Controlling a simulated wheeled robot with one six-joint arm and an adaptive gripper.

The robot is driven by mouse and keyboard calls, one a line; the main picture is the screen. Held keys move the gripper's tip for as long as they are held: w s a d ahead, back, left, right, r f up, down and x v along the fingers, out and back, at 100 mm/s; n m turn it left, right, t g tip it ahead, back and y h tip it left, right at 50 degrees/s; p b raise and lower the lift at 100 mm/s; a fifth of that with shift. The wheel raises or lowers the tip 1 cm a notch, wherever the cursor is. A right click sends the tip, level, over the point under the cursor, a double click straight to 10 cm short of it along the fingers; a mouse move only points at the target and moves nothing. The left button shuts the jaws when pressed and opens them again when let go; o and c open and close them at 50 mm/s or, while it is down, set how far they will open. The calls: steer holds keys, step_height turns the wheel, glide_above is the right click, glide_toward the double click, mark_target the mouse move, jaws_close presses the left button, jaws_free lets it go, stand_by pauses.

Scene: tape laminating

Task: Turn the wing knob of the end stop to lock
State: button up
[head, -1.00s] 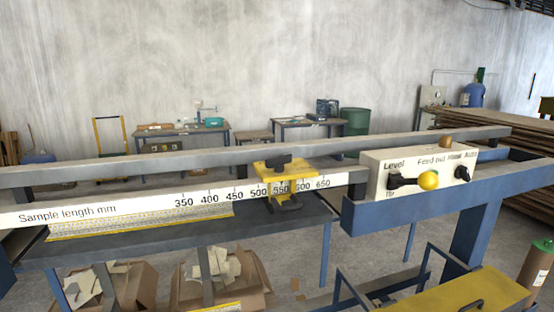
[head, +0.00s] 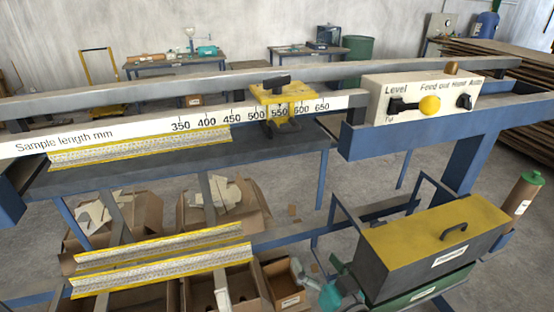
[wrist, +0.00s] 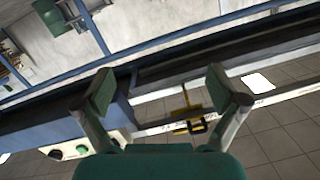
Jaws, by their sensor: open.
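The yellow end stop (head: 284,101) sits on the sample-length rail (head: 350,100), around the 550 mark. Its black wing knob (head: 276,81) is on top, lying roughly sideways; another dark part shows under the stop. In the wrist view the end stop (wrist: 186,113) is small and beyond the fingers, a little right of centre, with a dark part (wrist: 197,126) on it. My gripper (wrist: 160,90) is open, with green pads apart and nothing between them. It is clear of the end stop. A teal and grey part of my arm shows at the head view's bottom edge.
A control box (head: 420,98) with knobs and a yellow button stands right of the end stop. A long upper bar (head: 180,82) runs behind the rail. A yellow-topped machine (head: 435,235) and cardboard boxes (head: 140,215) are lower down.

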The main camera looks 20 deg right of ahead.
steer(key=w+r+n+y, duration=0.1)
steer(key=w+r, duration=0.5)
steer(key=r, duration=0.2)
steer(key=n+y, duration=0.5)
steer(key=n, duration=0.1)
glide_toward(279, 83)
steer(key=x, duration=1)
steer(key=shift+w+a, duration=0.1)
steer(key=shift+w, duration=0.3)
steer(key=c, duration=1.2)
